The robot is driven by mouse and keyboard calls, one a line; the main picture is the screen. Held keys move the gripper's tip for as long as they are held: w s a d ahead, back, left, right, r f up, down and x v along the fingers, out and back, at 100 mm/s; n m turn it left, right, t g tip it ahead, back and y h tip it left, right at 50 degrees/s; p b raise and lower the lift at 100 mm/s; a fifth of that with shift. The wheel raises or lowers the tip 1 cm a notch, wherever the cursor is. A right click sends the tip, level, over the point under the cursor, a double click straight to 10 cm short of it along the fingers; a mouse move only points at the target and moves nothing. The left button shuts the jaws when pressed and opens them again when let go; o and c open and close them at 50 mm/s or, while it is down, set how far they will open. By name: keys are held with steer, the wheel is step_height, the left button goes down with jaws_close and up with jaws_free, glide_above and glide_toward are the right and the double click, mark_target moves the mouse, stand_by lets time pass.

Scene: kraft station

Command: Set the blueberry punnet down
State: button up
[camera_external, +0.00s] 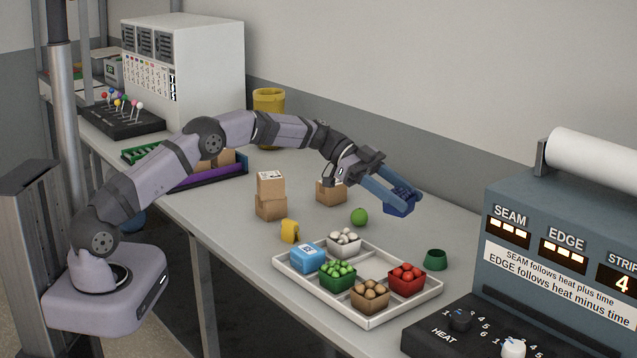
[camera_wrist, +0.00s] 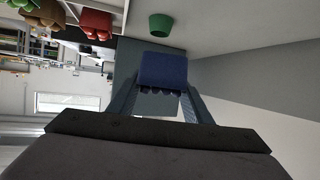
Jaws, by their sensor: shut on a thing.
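The blueberry punnet (camera_external: 399,208) is a dark blue tub at the end of my arm. My gripper (camera_external: 408,194) is shut on it and holds it in the air, tilted, above the far side of the table. In the wrist view the blue punnet (camera_wrist: 163,70) sits between my two fingertips (camera_wrist: 160,88), with dark berries showing at its near edge. A white tray (camera_external: 290,274) stands below it towards the front. It holds several punnets: white, green, brown and red. A bare spot shows in the tray between the white and red punnets.
A small empty-looking green cup (camera_external: 435,260) stands right of the tray. A green ball (camera_external: 359,217), a yellow item (camera_external: 290,231) and cardboard boxes (camera_external: 271,207) are left of my gripper. A blue-grey machine (camera_external: 560,235) with a dial panel (camera_external: 450,335) borders the right.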

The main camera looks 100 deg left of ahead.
steer(key=shift+w+a+r+n+t+y, duration=0.15)
steer(key=shift+w+a+n+t+y, duration=0.1)
steer(key=shift+a+n+y, duration=0.2)
steer(key=shift+w+a+r+n+t+y, duration=0.15)
steer(key=shift+w+a+n+y, duration=0.15)
steer(key=shift+a, duration=0.25)
steer(key=shift+s+f+p, duration=0.1)
steer(key=shift+f+p, duration=0.3)
steer(key=shift+f, duration=4.6)
steer(key=shift+f, duration=0.15)
steer(key=o, duration=1.1)
steer(key=b+v, duration=0.1)
steer(key=v, duration=1.1)
steer(key=shift+b, duration=0.35)
